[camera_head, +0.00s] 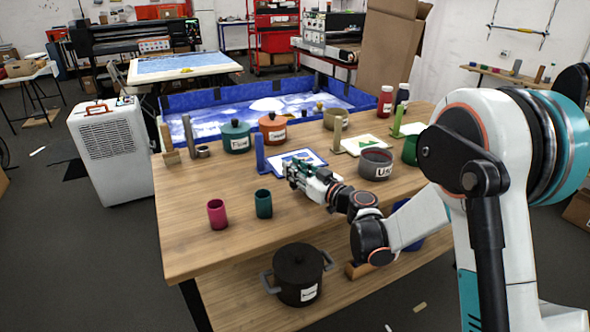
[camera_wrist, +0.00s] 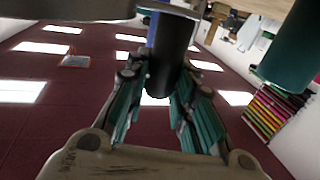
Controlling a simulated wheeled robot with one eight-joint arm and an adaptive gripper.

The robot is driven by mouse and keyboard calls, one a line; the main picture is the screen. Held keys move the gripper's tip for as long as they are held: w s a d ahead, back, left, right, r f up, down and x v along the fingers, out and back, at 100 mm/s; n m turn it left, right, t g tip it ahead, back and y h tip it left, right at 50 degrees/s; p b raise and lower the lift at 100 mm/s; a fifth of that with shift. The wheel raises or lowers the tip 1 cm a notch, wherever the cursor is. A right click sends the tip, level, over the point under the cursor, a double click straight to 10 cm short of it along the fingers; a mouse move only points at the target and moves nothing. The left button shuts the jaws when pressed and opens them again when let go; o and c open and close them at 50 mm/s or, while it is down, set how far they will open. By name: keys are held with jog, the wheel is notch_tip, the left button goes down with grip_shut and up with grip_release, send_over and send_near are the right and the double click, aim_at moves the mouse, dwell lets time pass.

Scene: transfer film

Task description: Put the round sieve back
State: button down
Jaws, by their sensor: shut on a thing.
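My gripper (camera_head: 292,170) is low over the middle of the wooden table, beside a blue upright block (camera_head: 261,154) and a white sheet with a blue print (camera_head: 298,159). In the wrist view its teal fingers (camera_wrist: 158,100) close around a dark cylindrical piece (camera_wrist: 172,55). I cannot tell whether this piece is part of the round sieve. A tan round vessel (camera_head: 336,119) stands at the table's back edge; it may be the sieve, but its mesh does not show.
A pink cup (camera_head: 217,214) and a teal cup (camera_head: 263,204) stand near the front edge of the table (camera_head: 185,240). A teal pot (camera_head: 236,136), an orange pot (camera_head: 272,127) and a labelled grey-red pot (camera_head: 376,164) stand further back. A lidded black pot (camera_head: 298,274) sits on the lower shelf.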

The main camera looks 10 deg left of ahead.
jog(key=shift+f+b, duration=0.3)
jog(key=shift+f, duration=0.2)
jog(key=shift+s+f+b, duration=0.25)
jog(key=shift+f+b, duration=0.15)
jog(key=shift+f, duration=0.05)
jog(key=c, duration=1.3)
grip_release()
jog(key=shift+s+d, duration=0.1)
jog(key=shift+d, duration=0.05)
jog(key=shift+s+d+f, duration=0.1)
jog(key=shift+s+d, duration=0.05)
jog(key=shift+d, duration=0.05)
jog(key=v, duration=0.7)
jog(key=r+v, duration=0.1)
jog(key=v, duration=0.3)
jog(key=shift+d, duration=0.1)
